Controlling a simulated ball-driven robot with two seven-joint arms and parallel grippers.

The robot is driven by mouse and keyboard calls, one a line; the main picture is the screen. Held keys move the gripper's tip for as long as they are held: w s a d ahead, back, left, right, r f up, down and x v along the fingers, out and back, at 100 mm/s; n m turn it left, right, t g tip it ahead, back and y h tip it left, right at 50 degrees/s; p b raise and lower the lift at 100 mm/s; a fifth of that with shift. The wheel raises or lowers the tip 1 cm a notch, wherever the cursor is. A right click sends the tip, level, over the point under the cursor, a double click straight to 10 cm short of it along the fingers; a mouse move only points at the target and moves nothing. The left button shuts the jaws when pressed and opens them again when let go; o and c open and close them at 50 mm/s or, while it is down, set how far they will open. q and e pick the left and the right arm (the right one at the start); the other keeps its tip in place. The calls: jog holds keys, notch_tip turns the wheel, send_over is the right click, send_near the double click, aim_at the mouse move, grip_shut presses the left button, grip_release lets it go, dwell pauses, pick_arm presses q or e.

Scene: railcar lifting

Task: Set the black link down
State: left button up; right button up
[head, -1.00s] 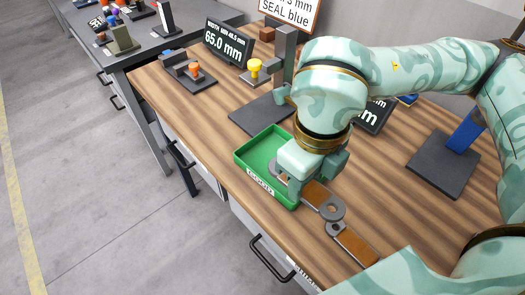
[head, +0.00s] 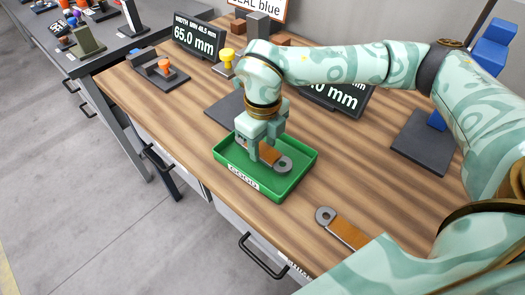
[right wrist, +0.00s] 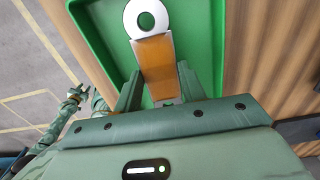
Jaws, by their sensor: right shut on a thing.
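My right gripper (head: 262,150) is shut on a link (head: 271,154) with an orange-brown middle and grey ring ends; it does not look black. The link is inside the outline of the green tray (head: 232,154). I cannot tell whether it touches the tray floor. In the right wrist view the link (right wrist: 155,60) sticks out ahead between the fingers (right wrist: 158,88), its ring end over the green floor. A similar link (head: 348,233) lies on the bench, right of the tray.
A dark plate with a post (head: 226,108) stands behind the tray. Displays (head: 197,40) and a fixture with an orange knob (head: 163,68) are farther back. A blue-posted stand (head: 422,143) is at right. The bench's front edge runs close to the tray.

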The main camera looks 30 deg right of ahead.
aim_at(263, 151)
jog(key=shift+f, duration=1.25)
jog(key=shift+s, duration=0.1)
jog(key=shift+f+b, duration=0.15)
jog(key=shift+b, duration=0.15)
jog(key=o, duration=1.3)
jog(key=shift+o, duration=0.2)
notch_tip(263, 151, up, 12)
jog(key=p, duration=0.3)
jog(key=shift+r, duration=0.2)
